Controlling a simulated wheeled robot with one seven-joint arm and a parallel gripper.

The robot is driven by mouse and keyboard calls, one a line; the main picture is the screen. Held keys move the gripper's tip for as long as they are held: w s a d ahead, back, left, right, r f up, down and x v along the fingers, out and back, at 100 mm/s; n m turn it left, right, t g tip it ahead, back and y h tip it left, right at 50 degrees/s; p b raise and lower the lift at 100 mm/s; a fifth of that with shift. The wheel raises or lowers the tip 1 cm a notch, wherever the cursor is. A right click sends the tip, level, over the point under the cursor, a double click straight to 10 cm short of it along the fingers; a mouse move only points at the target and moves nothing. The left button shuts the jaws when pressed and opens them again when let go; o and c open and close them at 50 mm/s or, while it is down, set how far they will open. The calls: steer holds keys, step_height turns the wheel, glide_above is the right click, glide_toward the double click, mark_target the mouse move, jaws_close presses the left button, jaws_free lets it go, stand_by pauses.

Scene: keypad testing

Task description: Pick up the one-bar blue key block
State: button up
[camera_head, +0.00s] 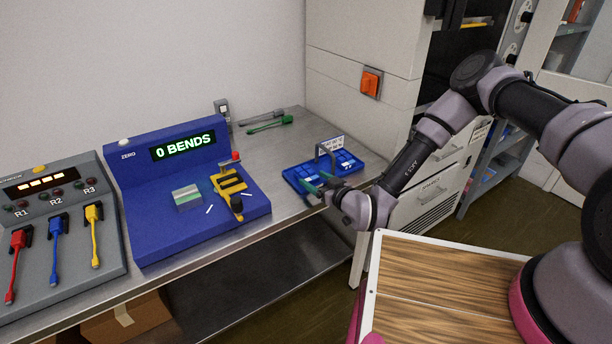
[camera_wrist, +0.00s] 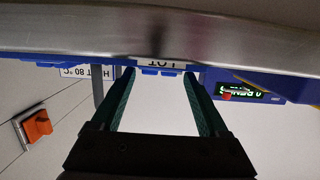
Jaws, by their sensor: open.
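A blue tray (camera_head: 296,181) lies on the metal bench at its right end. Small blue blocks (camera_head: 346,161) sit in it, too small to tell which one carries one bar. My gripper (camera_head: 316,183) is at the tray's front left part, with dark green fingers spread apart and nothing seen between them. In the wrist view, which looks upside down, the open gripper (camera_wrist: 160,78) points toward the tray, where blue pieces (camera_wrist: 150,71) show by a "LOT" label between the fingertips. The height of the fingers over the blocks is hard to tell.
A grey stand with a sign (camera_head: 331,145) rises at the tray's back. A blue bending console (camera_head: 160,235) reading "0 BENDS" stands left of the tray. A grey panel (camera_head: 60,265) with coloured plugs is farther left. A green-handled tool (camera_head: 268,125) lies behind. The bench's front edge is close.

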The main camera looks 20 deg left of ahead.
mark_target(309, 176)
steer(key=shift+x, duration=2.75)
steer(key=c, duration=1)
